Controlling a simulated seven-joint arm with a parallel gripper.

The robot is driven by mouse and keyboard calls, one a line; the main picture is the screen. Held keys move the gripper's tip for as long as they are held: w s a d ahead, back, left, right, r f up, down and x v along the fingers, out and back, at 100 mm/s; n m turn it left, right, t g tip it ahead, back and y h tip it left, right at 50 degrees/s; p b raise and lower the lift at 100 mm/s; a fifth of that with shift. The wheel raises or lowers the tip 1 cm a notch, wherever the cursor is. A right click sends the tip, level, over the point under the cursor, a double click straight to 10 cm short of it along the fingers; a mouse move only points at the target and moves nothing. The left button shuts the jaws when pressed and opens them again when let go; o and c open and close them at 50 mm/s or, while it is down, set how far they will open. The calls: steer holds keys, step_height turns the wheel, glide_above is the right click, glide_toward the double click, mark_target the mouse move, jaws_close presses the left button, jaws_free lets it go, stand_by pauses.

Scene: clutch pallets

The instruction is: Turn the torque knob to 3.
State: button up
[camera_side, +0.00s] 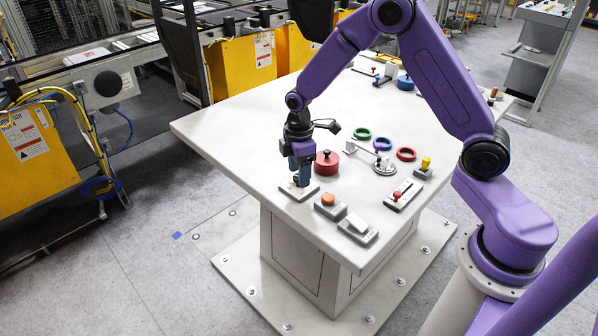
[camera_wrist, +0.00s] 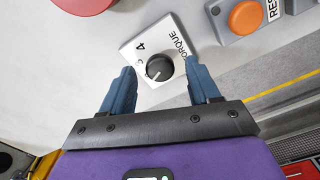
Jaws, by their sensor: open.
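The torque knob (camera_wrist: 158,68) is a small dark round dial on a pale square plate (camera_wrist: 133,50) lettered TORQUE, with a 4 and a smaller 3 readable beside it. A short white mark shows on the knob's lower left; I cannot tell exactly which number it points to. My gripper (camera_wrist: 160,69) is open, with one blue finger left of the knob and one right of it, no clear contact visible.
An orange button box (camera_side: 328,206) stands just right of the plate, with a white rocker switch (camera_side: 357,225) beyond it. A red round block (camera_side: 326,164) is close behind my gripper. Rings and a metal lever (camera_side: 366,155) lie farther right. The table (camera_side: 225,125) is bare to the left.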

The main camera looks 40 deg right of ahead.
steer(key=shift+f, duration=0.35)
steer(key=shift+c, duration=0.2)
steer(key=c, duration=1)
steer(key=m, duration=0.4)
steer(key=shift+m, duration=0.3)
steer(key=m, duration=0.4)
steer(key=shift+m, duration=0.3)
